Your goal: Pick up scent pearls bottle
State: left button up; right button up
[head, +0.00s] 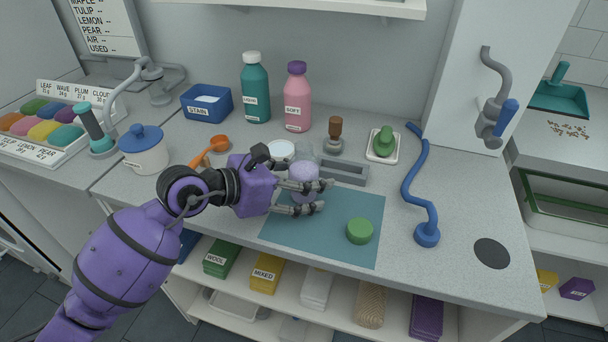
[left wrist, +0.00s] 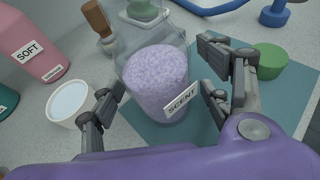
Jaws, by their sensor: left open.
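The scent pearls bottle (left wrist: 156,84) is a clear container filled with pale purple pearls and labelled SCENT. It stands on the counter at the left edge of the blue-green mat (head: 338,228). In the head view the bottle (head: 304,172) is partly hidden by my left gripper (head: 322,195). The left gripper also shows in the left wrist view (left wrist: 160,100), open, with one finger on each side of the bottle. Whether the fingers touch it I cannot tell. A green round lid (head: 360,231) lies on the mat. My right gripper is not in view.
Behind the bottle are a grey tray (head: 345,173), a wooden-handled stamp (head: 335,134) and a small white bowl (head: 281,151). The pink SOFT bottle (head: 297,98) and teal bottle (head: 256,90) stand at the back. A blue bent tool (head: 411,183) is on the right.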

pick_arm(q)
jog(key=c, duration=1.3)
jog(key=shift+c, duration=0.3)
jog(key=shift+r, duration=0.15)
